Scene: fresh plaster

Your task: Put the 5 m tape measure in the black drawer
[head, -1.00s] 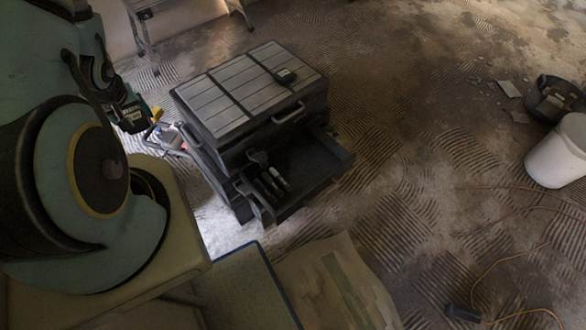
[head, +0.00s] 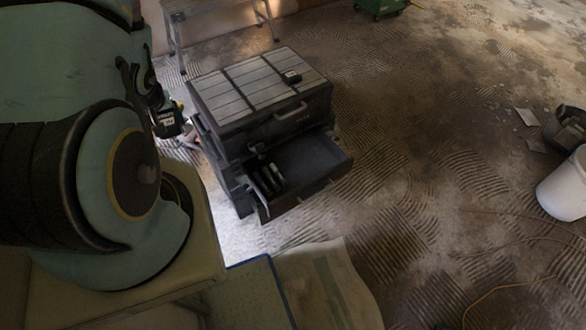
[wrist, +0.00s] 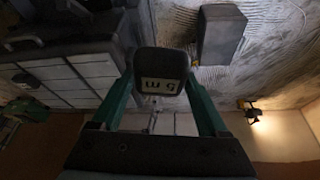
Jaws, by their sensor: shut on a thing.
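My gripper (wrist: 161,84) is shut on a dark, rounded block, the tape measure (wrist: 160,62), marked "5 m" upside down in the wrist view. The green fingers press its two sides. The black drawer (head: 318,158) is pulled out from the front of a dark tool chest (head: 240,117). Several dark, slim things lie in its left part, and its right part looks bare. The drawer cannot be told for sure in the wrist view.
A step stand (head: 176,45) is behind the chest. A white bucket (head: 565,186) stands far right, with an orange cable (head: 500,288) on the floor. Open floor lies right of the drawer.

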